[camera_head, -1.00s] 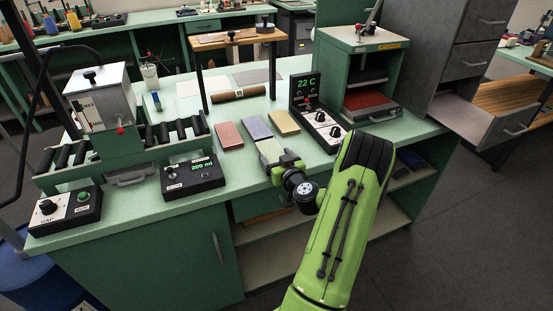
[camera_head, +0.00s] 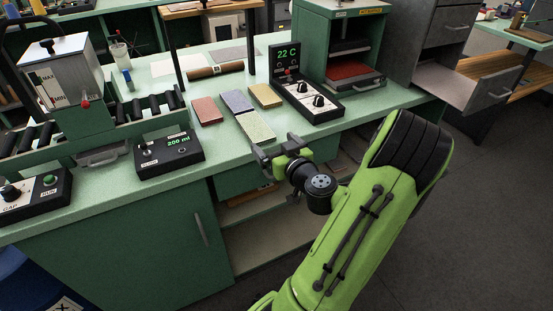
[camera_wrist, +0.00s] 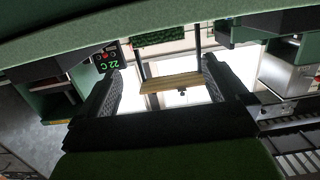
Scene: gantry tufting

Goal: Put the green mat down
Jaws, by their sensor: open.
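The green mat (camera_head: 255,126) is a pale, speckled green slab. In the head view it lies on the bench top near the front edge, in line with the purple-grey mat behind it. My gripper (camera_head: 277,150) is open and empty, in front of the bench edge and apart from the mat. In the wrist view the two fingers of my gripper (camera_wrist: 163,88) stand wide apart with nothing between them. A small dark green textured patch shows beyond them there; I cannot tell whether it is the mat.
A red mat (camera_head: 207,110), a purple-grey mat (camera_head: 236,101) and a tan mat (camera_head: 265,95) lie nearby. A control box (camera_head: 312,101) reading 22 C stands to the right, and a 200 ml box (camera_head: 170,154) to the left. An open drawer (camera_head: 478,88) juts out at right.

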